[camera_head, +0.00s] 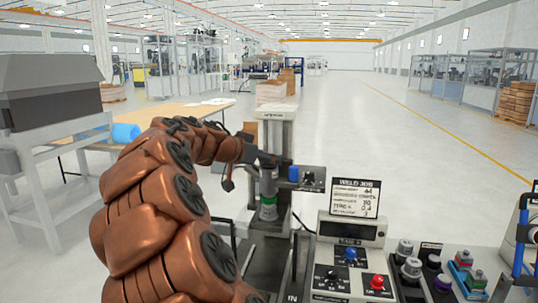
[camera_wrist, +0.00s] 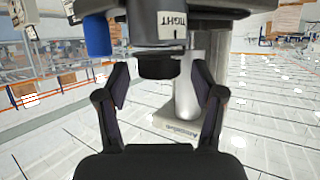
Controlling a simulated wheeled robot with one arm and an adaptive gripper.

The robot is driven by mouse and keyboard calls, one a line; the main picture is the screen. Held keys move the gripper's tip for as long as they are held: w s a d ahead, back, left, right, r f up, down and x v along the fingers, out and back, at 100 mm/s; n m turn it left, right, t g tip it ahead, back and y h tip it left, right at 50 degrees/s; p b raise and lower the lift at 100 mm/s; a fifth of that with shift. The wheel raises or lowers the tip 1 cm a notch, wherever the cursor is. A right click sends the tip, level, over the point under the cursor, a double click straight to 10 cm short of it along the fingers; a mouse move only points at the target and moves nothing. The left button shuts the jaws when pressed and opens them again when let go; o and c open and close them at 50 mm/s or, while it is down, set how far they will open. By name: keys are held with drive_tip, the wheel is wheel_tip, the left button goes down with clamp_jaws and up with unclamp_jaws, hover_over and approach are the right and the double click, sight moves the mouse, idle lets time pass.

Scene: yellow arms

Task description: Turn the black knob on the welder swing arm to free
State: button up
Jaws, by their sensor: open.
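The black knob (camera_wrist: 158,66) shows in the wrist view, under a dark housing with a white label reading TIGHT (camera_wrist: 172,25). My gripper (camera_wrist: 160,76) is open, with one finger on each side of the knob. Clear gaps show between the knob and both fingers. In the head view, my copper arm reaches to the welder (camera_head: 270,140), and its dark gripper end is beside the swing arm. I cannot make out the gripped-side knob there. A blue cylinder (camera_wrist: 97,35) hangs beside the housing in the wrist view.
A control console (camera_head: 350,235) with blue and red knobs and a weld job card (camera_head: 355,197) stands at the right. Coloured parts (camera_head: 463,268) sit in its tray. A wooden table (camera_head: 180,112) is behind my arm. Open floor lies beyond the console.

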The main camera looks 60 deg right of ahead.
drive_tip(key=shift+s+d+f, duration=0.1)
drive_tip(key=shift+d+f, duration=0.15)
drive_tip(key=shift+d, duration=0.3)
drive_tip(key=shift+c, duration=0.3)
drive_tip(key=c, duration=1.1)
